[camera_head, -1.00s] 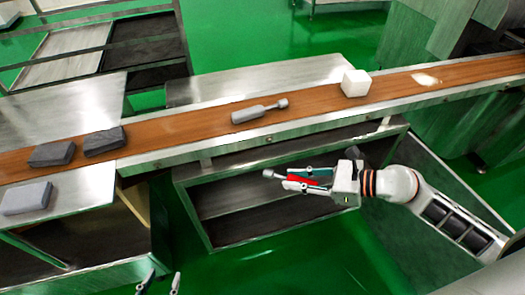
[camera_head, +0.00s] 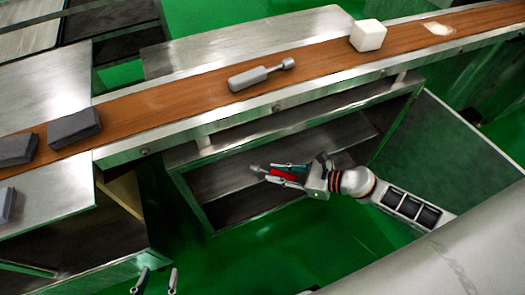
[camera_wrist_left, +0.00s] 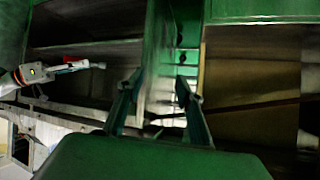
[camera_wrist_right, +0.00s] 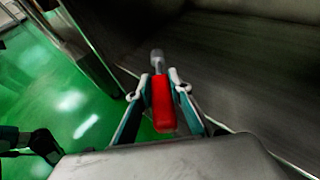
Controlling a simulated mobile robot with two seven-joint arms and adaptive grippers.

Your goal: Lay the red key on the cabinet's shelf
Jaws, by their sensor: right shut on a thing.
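The red key (camera_head: 284,175) has a red grip and a grey shaft with a round end. My right gripper (camera_head: 275,174) is shut on its red part, and the grey end points out ahead of the fingers. The key also shows in the right wrist view (camera_wrist_right: 162,105). The open cabinet is under the conveyor, and its grey shelf (camera_head: 225,178) lies behind and beside the key. The key appears held off the shelf at the opening; exact depth is unclear. My left gripper (camera_head: 155,282) is open and empty at the bottom, and its spread fingers show in the left wrist view (camera_wrist_left: 160,95).
The conveyor (camera_head: 190,95) runs above the cabinet, carrying a grey key-shaped piece (camera_head: 258,76), a white cube (camera_head: 368,35) and dark blocks (camera_head: 74,129). The open green cabinet door (camera_head: 450,150) is at the right. The visible shelf surface is bare.

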